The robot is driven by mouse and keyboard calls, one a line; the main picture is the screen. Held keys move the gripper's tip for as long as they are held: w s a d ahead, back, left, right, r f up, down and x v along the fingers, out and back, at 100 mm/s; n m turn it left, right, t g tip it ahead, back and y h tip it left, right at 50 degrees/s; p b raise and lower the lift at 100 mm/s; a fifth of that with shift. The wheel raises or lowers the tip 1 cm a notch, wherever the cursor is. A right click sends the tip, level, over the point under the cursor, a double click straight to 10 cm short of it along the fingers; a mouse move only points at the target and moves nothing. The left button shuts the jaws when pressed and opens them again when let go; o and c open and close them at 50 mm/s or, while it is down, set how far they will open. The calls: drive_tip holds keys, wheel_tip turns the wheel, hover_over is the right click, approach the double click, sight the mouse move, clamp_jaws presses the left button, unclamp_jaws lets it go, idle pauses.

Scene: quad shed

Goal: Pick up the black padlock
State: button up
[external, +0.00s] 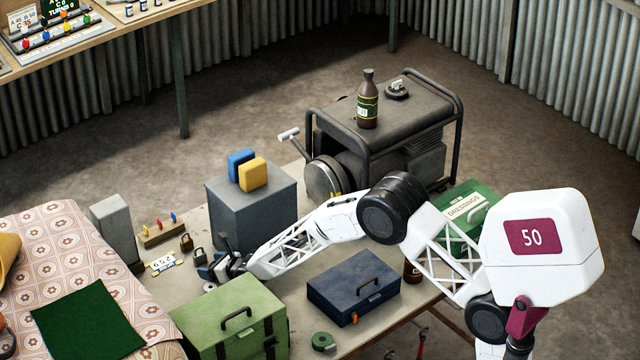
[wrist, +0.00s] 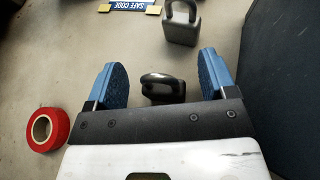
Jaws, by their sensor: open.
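The black padlock (wrist: 163,90) lies between the two blue-padded fingers of my gripper (wrist: 164,72) in the wrist view, close to the palm. Its rounded shackle shows, and there is a gap to the finger on each side. My gripper is open and not closed on anything. In the external view my gripper (external: 214,262) is low over the table beside the grey cabinet, and a dark padlock (external: 200,256) shows at its fingers, partly hard to make out.
A grey padlock (wrist: 180,26) stands just beyond the fingertips. A "SAFE CODE" sign (wrist: 129,5) lies farther off. A red tape roll (wrist: 47,130) is left of the gripper. The grey cabinet (external: 252,215) rises close by; a green case (external: 230,318) stands in front.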

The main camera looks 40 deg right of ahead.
drive_tip(key=c, duration=1)
drive_tip(key=shift+c, duration=0.2)
wheel_tip(320, 180, up, 28)
idle(0.5)
idle(0.5)
